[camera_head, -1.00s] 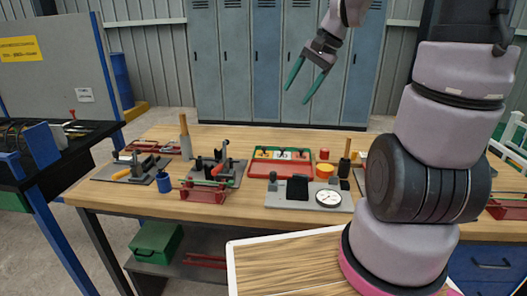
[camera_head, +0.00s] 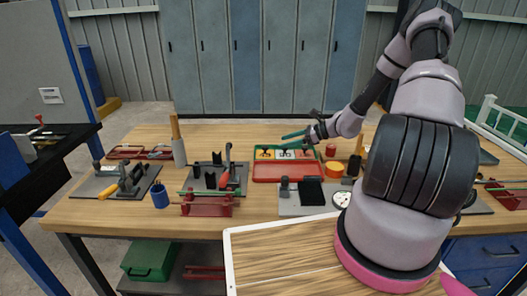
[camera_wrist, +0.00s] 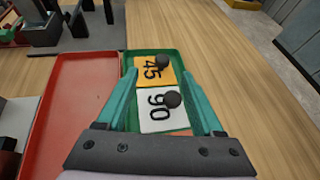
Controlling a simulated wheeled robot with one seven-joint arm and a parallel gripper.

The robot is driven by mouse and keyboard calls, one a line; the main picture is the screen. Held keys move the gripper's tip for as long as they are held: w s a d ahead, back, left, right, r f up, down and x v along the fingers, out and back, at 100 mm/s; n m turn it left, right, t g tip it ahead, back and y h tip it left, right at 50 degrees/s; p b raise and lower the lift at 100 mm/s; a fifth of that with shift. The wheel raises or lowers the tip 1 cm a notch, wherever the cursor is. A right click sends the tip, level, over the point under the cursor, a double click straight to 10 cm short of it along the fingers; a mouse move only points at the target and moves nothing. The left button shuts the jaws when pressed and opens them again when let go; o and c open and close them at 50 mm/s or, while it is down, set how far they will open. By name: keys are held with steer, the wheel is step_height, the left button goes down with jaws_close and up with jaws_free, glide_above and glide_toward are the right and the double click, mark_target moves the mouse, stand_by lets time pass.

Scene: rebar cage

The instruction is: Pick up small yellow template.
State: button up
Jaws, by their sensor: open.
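The small yellow template is a flat yellow plate (camera_wrist: 171,79) marked 45, with a black ball knob. It lies in the green compartment (camera_wrist: 133,61) of a tray, beside a white plate (camera_wrist: 153,123) marked 90 with a similar knob. In the head view the yellow template (camera_head: 264,154) is at the left end of the tray's back row. My gripper (camera_wrist: 159,75) is open and empty, its teal fingers on either side of the plates and pointing toward the yellow one. In the head view my gripper (camera_head: 288,141) is over the tray's back row. Fingertip height is unclear.
The tray's red compartment (camera_head: 272,172) is empty. A clamp fixture (camera_head: 221,178) stands left of it, a grey plate with a dial (camera_head: 300,205) in front, and an orange cylinder (camera_head: 334,168) to the right. The bench's back strip (camera_head: 230,135) is clear.

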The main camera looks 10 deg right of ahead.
mark_target(269, 153)
steer(key=shift+w+a+f+m+t, duration=0.1)
steer(key=shift+w+f+m+t, duration=0.2)
steer(key=shift+w+f+m, duration=0.25)
steer(key=x, duration=0.7)
steer(key=shift+s+a+f, duration=0.1)
steer(key=shift+s+f, duration=0.1)
steer(key=shift+s, duration=0.15)
jaws_close()
